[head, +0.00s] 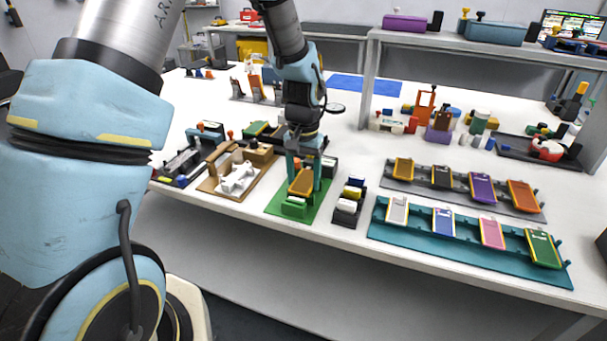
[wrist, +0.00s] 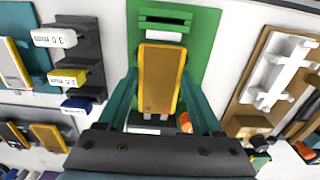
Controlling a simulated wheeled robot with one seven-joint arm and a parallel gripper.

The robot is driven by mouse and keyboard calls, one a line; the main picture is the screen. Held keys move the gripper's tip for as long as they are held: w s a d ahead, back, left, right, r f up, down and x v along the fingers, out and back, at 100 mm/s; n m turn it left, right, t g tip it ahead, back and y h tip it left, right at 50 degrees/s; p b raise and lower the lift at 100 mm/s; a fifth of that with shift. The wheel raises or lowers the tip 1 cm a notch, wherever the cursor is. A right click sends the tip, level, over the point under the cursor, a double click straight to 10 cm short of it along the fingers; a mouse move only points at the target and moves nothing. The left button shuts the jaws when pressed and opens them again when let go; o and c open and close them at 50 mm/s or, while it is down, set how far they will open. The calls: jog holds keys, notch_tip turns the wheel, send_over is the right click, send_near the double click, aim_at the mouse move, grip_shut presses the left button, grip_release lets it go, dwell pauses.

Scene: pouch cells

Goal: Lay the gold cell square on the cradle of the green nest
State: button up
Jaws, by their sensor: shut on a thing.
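The gold cell (head: 301,182) is a flat gold plate with a yellow edge. My gripper (head: 304,172) is shut on its sides with teal fingers, over the green nest (head: 280,208) near the table's front edge. In the wrist view the cell (wrist: 161,75) lies between the fingers of my gripper (wrist: 160,100), with its two pale tabs towards my palm. It looks nearly in line with the green nest (wrist: 206,35), whose slotted green block shows beyond the cell's far end. The cell hides most of the cradle. I cannot tell whether it touches it.
A brown fixture (head: 209,185) with a white part stands left of the nest. A black stand (head: 345,217) with labelled blocks is close on the right. Farther right, a grey rack (head: 455,198) and a teal rack (head: 400,236) hold several coloured cells.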

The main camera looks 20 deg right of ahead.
aim_at(304, 183)
jog(key=shift+f, duration=0.45)
jog(key=o, duration=1.3)
jog(key=shift+r, duration=0.1)
jog(key=shift+r+p, duration=2.55)
jog(key=shift+r, duration=0.9)
